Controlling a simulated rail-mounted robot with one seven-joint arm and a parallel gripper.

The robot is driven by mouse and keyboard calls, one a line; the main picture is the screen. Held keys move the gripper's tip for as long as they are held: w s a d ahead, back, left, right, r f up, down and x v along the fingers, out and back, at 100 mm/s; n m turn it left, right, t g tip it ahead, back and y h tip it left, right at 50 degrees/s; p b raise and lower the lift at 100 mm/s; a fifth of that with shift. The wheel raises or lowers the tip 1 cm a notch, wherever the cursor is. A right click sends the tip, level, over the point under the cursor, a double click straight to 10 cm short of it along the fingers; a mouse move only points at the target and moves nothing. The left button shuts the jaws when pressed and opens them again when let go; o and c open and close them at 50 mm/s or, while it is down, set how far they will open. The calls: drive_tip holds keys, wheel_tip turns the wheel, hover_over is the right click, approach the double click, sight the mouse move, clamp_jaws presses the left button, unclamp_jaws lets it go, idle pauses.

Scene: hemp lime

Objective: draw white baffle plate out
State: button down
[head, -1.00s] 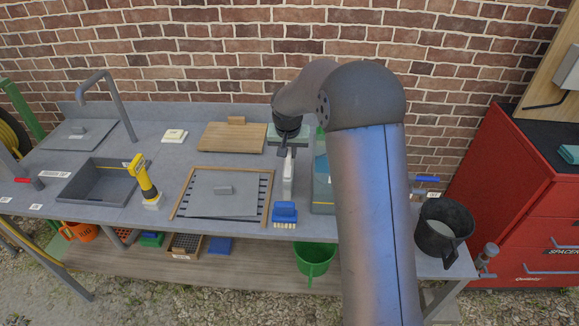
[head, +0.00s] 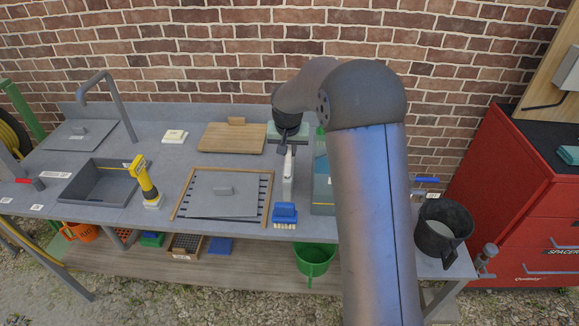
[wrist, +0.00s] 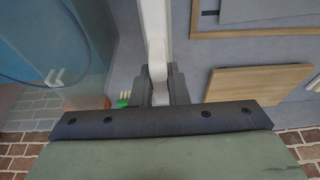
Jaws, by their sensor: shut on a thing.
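The white baffle plate (head: 288,178) shows in the head view as a narrow, upright white strip beside the left side of a blue-grey tank (head: 322,190). In the wrist view the white plate (wrist: 155,30) runs from the top edge down between the fingers. My gripper (head: 287,148) is shut on the plate's upper end, and its dark fingers (wrist: 159,90) flank the white piece in the wrist view. The plate's lower end and whether it still touches the tank cannot be made out. My arm covers the tank's right part.
A blue brush (head: 284,214) stands just in front of the plate. A framed grey panel (head: 222,196) lies to the left, with a wooden board (head: 231,138) behind it. A dark bucket (head: 441,230) stands at the right. A brick wall is close behind.

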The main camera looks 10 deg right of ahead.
drive_tip(key=shift+r, duration=0.25)
drive_tip(key=shift+r+p, duration=2.7)
drive_tip(key=shift+r, duration=1.8)
